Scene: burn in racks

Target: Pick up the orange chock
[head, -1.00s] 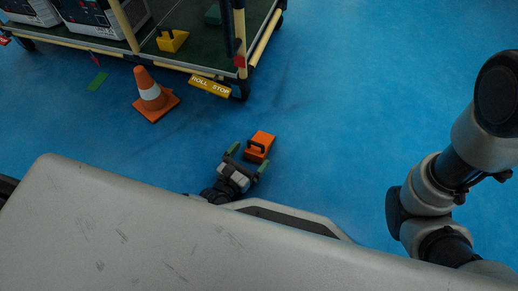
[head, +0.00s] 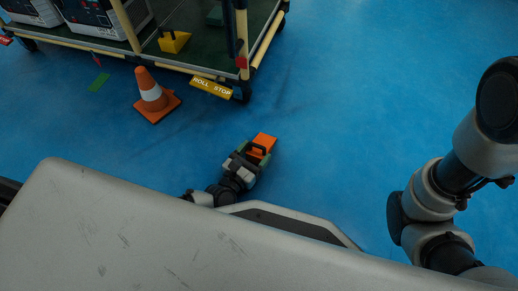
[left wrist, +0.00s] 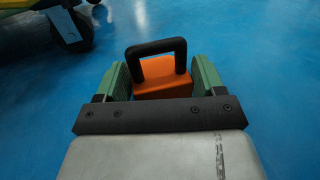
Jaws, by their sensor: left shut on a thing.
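The orange chock (head: 263,141) is a wedge-shaped block with a black handle, on or close to the blue floor in front of my base. My left gripper (head: 251,158) reaches it from below in the head view and is shut on it. In the left wrist view the chock (left wrist: 164,83) sits between the two green fingers of the left gripper (left wrist: 160,80), with its black handle (left wrist: 156,46) standing up between them. The gripper hides the chock's near end. My right arm shows at the right of the head view, but its gripper does not.
A wheeled rack (head: 130,48) stands at the top left, carrying a yellow chock (head: 174,43) and boxy units. A yellow "ROLL STOP" bar (head: 211,87) is at its lower edge. An orange traffic cone (head: 152,93) stands in front. The floor to the right is clear.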

